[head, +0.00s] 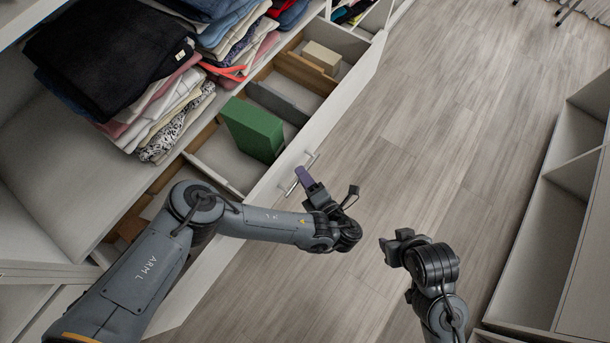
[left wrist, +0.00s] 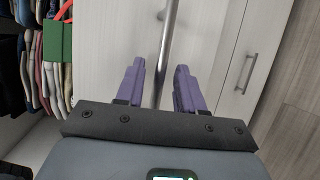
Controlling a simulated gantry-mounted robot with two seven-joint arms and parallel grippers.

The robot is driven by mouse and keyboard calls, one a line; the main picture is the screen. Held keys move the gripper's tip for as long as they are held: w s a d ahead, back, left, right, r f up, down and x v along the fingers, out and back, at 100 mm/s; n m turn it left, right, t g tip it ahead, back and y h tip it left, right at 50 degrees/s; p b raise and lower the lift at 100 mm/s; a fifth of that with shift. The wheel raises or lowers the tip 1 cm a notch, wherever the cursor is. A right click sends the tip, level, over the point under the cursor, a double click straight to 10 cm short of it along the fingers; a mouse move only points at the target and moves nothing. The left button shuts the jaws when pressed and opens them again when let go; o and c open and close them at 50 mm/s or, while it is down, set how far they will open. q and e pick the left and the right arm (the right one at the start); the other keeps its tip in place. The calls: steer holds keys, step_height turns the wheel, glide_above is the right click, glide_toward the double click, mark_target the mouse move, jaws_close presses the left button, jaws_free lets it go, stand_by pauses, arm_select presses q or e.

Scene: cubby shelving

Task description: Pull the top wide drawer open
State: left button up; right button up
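The top wide drawer (head: 335,103) stands pulled out from the shelving, its divided inside showing, with a green box (head: 252,128) in it. Its bar handle (head: 312,158) is on the white front and also shows in the left wrist view (left wrist: 168,40). My left gripper (head: 304,178) is at the handle. In the left wrist view its two purple fingers (left wrist: 159,85) are apart, one on each side of the bar, with gaps visible. My right gripper (head: 391,246) hangs over the floor, away from the drawer; its finger opening is unclear.
Folded clothes (head: 150,85) are stacked on the shelf above the drawer. A small beige box (head: 321,57) lies in a far compartment. Another handle (left wrist: 246,73) is on a neighbouring front. Open floor (head: 440,130) lies before the drawer, with white cubbies (head: 545,250) at right.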

arm_select(q)
steer(key=shift+c, duration=0.4)
jaws_close()
arm_select(e)
steer(key=shift+d, duration=0.1)
